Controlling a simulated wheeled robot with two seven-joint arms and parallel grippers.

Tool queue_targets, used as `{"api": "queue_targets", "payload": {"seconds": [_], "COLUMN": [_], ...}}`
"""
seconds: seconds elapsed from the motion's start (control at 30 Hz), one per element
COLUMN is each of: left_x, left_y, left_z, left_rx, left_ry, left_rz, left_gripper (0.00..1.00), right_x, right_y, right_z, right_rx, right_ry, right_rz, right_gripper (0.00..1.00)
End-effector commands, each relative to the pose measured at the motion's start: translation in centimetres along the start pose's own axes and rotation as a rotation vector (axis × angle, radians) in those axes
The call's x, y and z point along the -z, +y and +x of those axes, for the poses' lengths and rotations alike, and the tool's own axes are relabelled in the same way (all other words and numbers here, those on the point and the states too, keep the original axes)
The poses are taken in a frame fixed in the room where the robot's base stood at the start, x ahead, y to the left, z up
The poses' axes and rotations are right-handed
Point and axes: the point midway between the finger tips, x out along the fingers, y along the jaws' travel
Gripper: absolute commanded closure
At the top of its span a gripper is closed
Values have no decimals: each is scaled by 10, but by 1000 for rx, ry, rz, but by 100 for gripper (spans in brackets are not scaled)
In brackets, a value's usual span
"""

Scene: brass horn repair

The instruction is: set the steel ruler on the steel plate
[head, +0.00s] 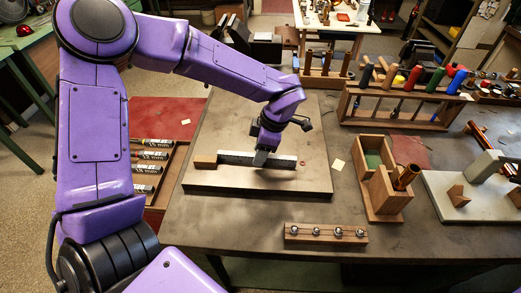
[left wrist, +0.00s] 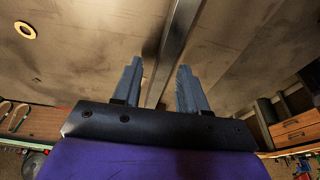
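The steel ruler (head: 240,158) is a long, thin dark grey bar over the middle of the steel plate (head: 308,182), a wide brownish slab on the table. It seems to rest on the plate, its left end by a small wooden block (head: 205,160). My left gripper (head: 261,158) is down at the ruler's middle. In the left wrist view, the two fingers (left wrist: 160,78) stand apart, with the ruler (left wrist: 178,30) running between them and a gap showing on each side. Whether the fingertips reach down beside it is hard to tell. My right gripper is out of view.
A small ring (head: 303,163) lies right of the ruler, also seen in the left wrist view (left wrist: 25,30). A wooden box (head: 380,190) stands right of the plate, and a wooden strip with metal balls (head: 326,235) in front. A tool rack (head: 400,105) stands at back right.

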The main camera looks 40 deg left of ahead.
Motion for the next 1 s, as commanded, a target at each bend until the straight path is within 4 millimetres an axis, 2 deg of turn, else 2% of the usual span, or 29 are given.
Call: {"api": "queue_targets", "payload": {"seconds": [0.27,0.37,0.6,0.7,0.83,1.0], "left_x": [0,-1,0,0,0,0], "left_y": [0,1,1,0,0,0], "left_z": [-5,-20,-82,-102,-117,-122], "left_rx": [-3,-6,-7,-5,-3,-2], "left_ry": [-2,-4,-4,-3,-2,-2], "left_rz": [1,1,-1,0,0,2], "left_gripper": [58,58,58,58,58,58], "right_x": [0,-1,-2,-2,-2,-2], "right_y": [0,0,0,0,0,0], "right_z": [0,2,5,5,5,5], "right_rx": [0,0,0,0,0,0], "right_ry": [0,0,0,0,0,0], "right_rz": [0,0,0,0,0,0], "right_gripper": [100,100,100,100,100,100]}}
